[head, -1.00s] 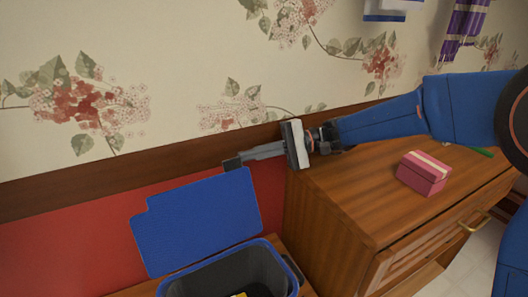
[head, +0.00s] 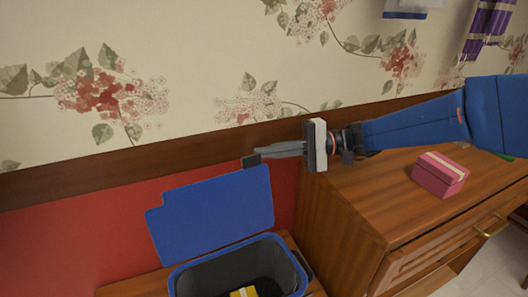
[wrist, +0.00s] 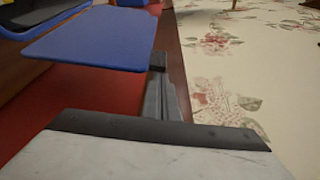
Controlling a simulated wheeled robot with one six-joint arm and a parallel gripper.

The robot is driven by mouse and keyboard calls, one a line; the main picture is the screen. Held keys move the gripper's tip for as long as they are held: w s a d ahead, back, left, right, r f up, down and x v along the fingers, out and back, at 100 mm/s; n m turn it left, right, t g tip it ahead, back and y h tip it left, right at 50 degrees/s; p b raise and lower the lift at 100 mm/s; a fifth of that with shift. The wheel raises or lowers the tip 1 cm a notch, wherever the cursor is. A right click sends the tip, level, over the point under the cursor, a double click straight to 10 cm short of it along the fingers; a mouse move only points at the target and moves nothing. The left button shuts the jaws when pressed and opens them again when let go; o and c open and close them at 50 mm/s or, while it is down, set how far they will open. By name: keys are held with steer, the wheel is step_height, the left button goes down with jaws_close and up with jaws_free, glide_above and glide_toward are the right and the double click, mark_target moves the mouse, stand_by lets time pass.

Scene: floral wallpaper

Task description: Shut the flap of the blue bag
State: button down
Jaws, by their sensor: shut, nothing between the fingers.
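The blue bag (head: 177,284) stands at the bottom of the head view with its dark mouth open. Its blue flap (head: 212,215) is raised, leaning up at the back towards the red wall. The flap also shows in the wrist view (wrist: 95,37) at upper left. Something yellow (head: 243,292) lies inside the bag. My gripper (head: 251,160) is shut and empty, pointing left. In the head view its tips appear just above the flap's top right corner. I cannot tell whether they touch the flap.
A wooden cabinet (head: 345,215) stands right of the bag, below my arm, with a pink box (head: 440,176) on top. The bag rests on a wooden surface (head: 120,289). The wall with floral paper (head: 170,60) is close behind my gripper.

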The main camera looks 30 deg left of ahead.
steer(key=s+d+n, duration=0.2)
steer(key=s+d, duration=0.5)
steer(key=d, duration=0.3)
steer(key=shift+s+d+r+y, duration=0.15)
steer(key=shift+s+d+y, duration=0.1)
steer(key=shift+d+y, duration=0.1)
steer(key=shift+r+g, duration=0.1)
steer(key=shift+g, duration=0.2)
